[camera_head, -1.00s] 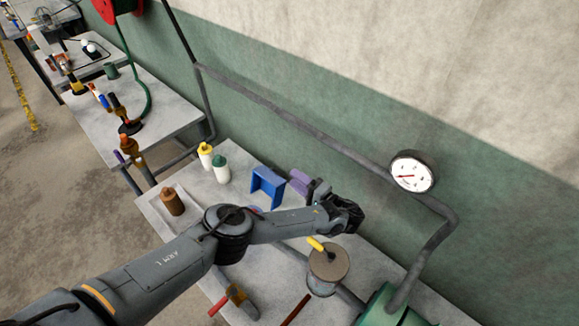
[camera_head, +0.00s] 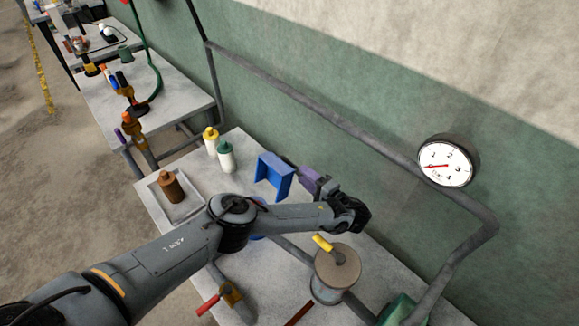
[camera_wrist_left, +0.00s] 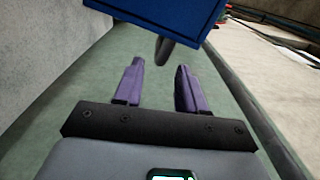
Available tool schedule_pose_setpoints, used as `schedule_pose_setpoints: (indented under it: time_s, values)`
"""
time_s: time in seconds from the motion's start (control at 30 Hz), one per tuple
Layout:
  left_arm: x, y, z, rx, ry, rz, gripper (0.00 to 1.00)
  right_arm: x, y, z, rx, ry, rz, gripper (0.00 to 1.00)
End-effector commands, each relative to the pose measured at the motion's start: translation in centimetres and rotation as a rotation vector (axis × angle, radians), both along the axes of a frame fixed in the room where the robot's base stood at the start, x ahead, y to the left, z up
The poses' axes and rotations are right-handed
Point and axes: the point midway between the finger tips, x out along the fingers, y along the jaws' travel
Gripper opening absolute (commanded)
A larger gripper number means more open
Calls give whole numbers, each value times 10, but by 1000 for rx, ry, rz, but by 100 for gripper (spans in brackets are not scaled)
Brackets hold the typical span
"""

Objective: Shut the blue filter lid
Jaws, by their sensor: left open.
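The blue filter lid (camera_head: 274,176) stands raised on the bench in the head view, its panel and side flanges showing. Its blue edge (camera_wrist_left: 165,15) fills the top of the left wrist view. A blue rounded part (camera_head: 257,236) shows below my left arm, which hides most of it. My left gripper (camera_head: 309,178) has purple fingers and is just right of the lid, on the wall side. In the left wrist view the fingers (camera_wrist_left: 160,70) are apart with nothing between them. The blue edge lies beyond their tips. My right gripper is not in view.
A grey canister with a yellow handle (camera_head: 338,268) stands right of my forearm. A wall pipe (camera_head: 320,118) and gauge (camera_head: 446,162) are behind. Yellow-capped (camera_head: 211,143) and green-capped (camera_head: 226,157) bottles stand left of the lid. A brown bottle sits in a tray (camera_head: 186,210).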

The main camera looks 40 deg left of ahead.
Motion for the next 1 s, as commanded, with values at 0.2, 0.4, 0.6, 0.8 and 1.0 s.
schedule_pose_setpoints:
  time_s: [0.2,0.4,0.6,0.8,1.0]
  values:
    - [5,37,0,0,0,2,40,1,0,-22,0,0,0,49]
    - [9,63,0,1,0,1,40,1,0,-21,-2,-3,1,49]
    - [11,78,0,0,1,1,40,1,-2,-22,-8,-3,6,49]
    - [11,80,0,0,1,0,40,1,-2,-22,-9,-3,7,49]
    - [11,80,0,0,1,0,33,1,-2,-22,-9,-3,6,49]
